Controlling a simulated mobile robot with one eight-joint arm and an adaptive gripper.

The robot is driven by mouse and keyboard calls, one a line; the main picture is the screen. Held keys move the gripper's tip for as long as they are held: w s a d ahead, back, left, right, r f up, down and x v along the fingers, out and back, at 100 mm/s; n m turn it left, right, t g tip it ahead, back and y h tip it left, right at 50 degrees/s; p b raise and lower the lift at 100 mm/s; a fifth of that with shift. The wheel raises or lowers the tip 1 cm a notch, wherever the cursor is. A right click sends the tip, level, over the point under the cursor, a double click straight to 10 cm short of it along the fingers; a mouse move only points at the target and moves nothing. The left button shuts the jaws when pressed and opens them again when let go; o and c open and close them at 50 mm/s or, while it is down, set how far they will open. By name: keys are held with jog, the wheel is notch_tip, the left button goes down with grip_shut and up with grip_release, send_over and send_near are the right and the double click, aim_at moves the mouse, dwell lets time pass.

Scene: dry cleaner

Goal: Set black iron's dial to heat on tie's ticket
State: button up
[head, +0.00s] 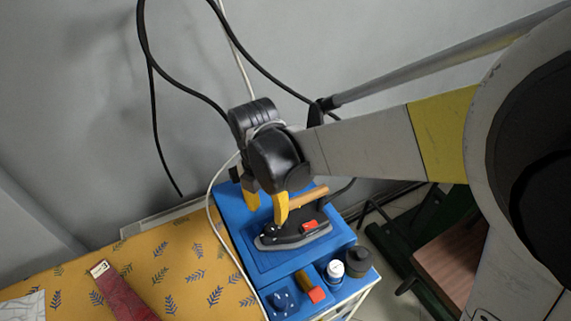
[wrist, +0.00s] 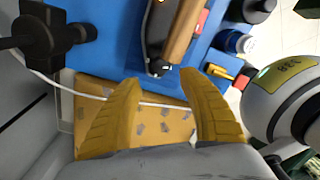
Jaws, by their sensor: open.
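The black iron (head: 296,236) rests on the blue stand, with a wooden handle (head: 308,197) and a red part (head: 310,226) on its body. I cannot clearly pick out its dial or any marks on it. My gripper (head: 267,205) is open, its yellow fingers at the left end of the handle and just above the iron. In the wrist view the open gripper (wrist: 160,78) has nothing between its fingers, and the iron (wrist: 154,40) lies just beyond the tips. The dark red tie (head: 122,296) lies on the patterned cloth with a small pale ticket (head: 99,269), too small to read.
The blue stand (head: 232,210) also holds a white-capped bottle (head: 335,270), a dark jar (head: 358,262) and a red-ended, yellow-handled tool (head: 309,286). A pale cable (head: 213,215) runs along its left side. The patterned board (head: 180,262) is left, the grey wall behind.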

aim_at(270, 227)
jog(key=f+b, duration=0.1)
jog(key=f, duration=0.3)
jog(key=f+b, duration=0.1)
jog(key=f, duration=0.2)
jog(key=shift+d+f, duration=0.2)
jog(key=shift+f, duration=0.15)
grip_shut()
